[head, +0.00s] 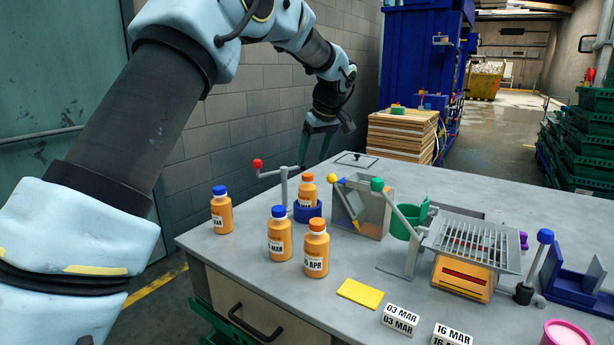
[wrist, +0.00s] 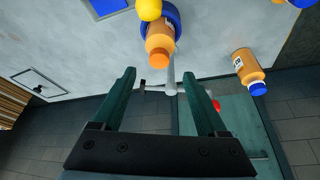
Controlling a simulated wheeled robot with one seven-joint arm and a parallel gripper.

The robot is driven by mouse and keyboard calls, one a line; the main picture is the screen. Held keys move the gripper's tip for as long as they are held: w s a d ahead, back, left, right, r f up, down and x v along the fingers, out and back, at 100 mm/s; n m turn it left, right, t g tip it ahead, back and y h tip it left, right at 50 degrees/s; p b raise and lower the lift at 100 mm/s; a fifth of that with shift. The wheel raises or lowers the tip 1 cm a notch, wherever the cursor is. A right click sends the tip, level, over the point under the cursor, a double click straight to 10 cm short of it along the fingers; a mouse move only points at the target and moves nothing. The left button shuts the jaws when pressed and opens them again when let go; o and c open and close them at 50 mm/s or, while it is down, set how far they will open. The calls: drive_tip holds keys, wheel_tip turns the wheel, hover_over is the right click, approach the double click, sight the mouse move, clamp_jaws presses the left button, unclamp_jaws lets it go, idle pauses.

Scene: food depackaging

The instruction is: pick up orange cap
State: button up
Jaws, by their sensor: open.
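An orange cap (head: 306,178) sits on an orange bottle (head: 307,195) standing in a blue ring holder (head: 300,211). In the wrist view the cap (wrist: 159,54) points toward the camera, beyond my fingertips and between their lines. A second orange cap (head: 318,225) is on a bottle (head: 315,253) labelled APR near the front edge. My gripper (head: 320,146) is raised above the back of the table, behind the holder. Its green fingers are open and empty in the wrist view (wrist: 157,78), apart from the cap.
A lever with a red knob (head: 257,163) stands beside the holder. Blue-capped bottles (head: 221,212) (head: 279,237) stand left and in front. A clear bin with a yellow-knobbed lever (head: 361,212) and a metal grate (head: 478,243) stand to the right. A yellow plate (head: 360,292) lies in front.

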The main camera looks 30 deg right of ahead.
sight(308, 175)
drive_tip(key=shift+p+x, duration=1.25)
drive_tip(key=shift+x, duration=1.45)
drive_tip(key=shift+d, duration=0.1)
clamp_jaws()
